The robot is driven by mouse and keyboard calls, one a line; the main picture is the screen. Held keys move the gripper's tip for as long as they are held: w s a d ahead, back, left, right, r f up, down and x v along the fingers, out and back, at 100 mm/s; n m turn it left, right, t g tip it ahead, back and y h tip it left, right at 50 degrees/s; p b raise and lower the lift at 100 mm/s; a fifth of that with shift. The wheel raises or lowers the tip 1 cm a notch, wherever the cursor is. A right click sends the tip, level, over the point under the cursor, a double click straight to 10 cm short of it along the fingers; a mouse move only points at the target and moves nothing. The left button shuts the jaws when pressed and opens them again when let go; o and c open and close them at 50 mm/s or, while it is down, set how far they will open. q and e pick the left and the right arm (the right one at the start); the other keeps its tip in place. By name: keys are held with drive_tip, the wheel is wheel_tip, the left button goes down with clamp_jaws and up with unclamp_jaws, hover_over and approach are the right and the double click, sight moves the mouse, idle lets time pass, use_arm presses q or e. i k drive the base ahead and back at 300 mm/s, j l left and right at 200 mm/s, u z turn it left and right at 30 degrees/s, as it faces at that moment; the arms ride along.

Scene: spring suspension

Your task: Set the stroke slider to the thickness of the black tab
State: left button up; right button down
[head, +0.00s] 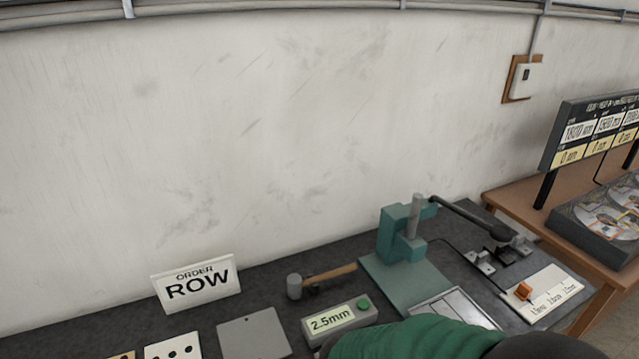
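The stroke slider is an orange knob (524,290) on a white label plate (550,294) at the right end of the bench. The knob sits at the plate's left part, by the leftmost of several mm labels, which are too small to read surely. A grey box with a display (331,319) reads "2.5mm" and has a green button (364,304). I cannot make out a black tab for certain. Neither gripper shows; a green ribbed and dark shape covers the bench's lower edge.
A teal press (402,234) with a long dark lever (468,215) stands left of the slider. A hammer (318,281), an "ORDER ROW" sign (196,284), a grey plate (254,335) and a punched white card (173,349) lie leftward. A brown table (520,202) with a display board (592,131) is right.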

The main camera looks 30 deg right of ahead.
sight(523, 292)
drive_tip(key=z, duration=2.5)
